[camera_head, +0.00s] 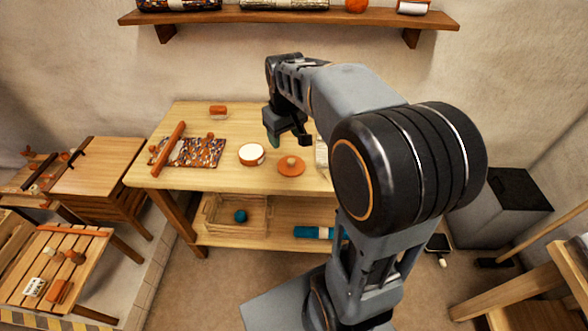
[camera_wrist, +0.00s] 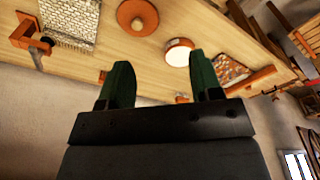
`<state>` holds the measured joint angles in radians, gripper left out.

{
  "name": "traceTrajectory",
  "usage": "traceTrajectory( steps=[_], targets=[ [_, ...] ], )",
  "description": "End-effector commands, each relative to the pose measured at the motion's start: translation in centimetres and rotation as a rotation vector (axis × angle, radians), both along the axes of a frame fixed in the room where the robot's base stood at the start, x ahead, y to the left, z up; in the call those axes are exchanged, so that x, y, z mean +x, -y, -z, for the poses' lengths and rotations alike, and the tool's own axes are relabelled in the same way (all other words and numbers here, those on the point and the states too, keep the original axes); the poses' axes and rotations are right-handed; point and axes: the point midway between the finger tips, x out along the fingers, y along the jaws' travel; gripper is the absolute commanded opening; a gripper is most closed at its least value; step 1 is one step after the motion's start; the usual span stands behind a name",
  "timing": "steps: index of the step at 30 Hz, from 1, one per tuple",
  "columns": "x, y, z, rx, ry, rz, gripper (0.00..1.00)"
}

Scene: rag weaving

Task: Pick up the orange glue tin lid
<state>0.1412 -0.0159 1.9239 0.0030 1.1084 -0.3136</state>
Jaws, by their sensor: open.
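The orange glue tin lid (camera_head: 291,166), a flat disc with a pale knob on top, lies on the wooden table near its front edge. It shows at the top of the wrist view (camera_wrist: 137,17). Just left of it in the head view stands the round orange tin (camera_head: 252,154) with a white top, also in the wrist view (camera_wrist: 178,52). The two are apart. My gripper (camera_head: 287,136) is open and empty, above the table and behind the lid in the head view. Its dark green fingers (camera_wrist: 160,80) show spread apart in the wrist view, touching neither.
On the table (camera_head: 215,182) lie a patterned woven rag (camera_head: 201,152), an orange bar (camera_head: 168,150) and a small orange block (camera_head: 218,112). A pale woven piece (camera_wrist: 70,22) and an orange fitting (camera_wrist: 30,36) lie beyond the lid. A wall shelf (camera_head: 290,17) hangs above.

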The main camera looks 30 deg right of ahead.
Motion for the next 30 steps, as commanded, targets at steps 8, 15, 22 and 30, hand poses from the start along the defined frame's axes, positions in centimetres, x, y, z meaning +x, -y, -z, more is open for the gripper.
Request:
traceTrajectory(
  steps=[8, 15, 22, 30],
  targets=[
    [6.5, 4.7, 4.4, 0.004, -0.100, -0.073, 0.59],
    [8.0, 5.9, 7.4, 0.009, -0.128, -0.100, 0.59],
    [8.0, 5.9, 11.5, 0.010, -0.129, -0.101, 0.59],
    [8.1, 5.9, 14.0, 0.009, -0.127, -0.101, 0.59]
  ],
)
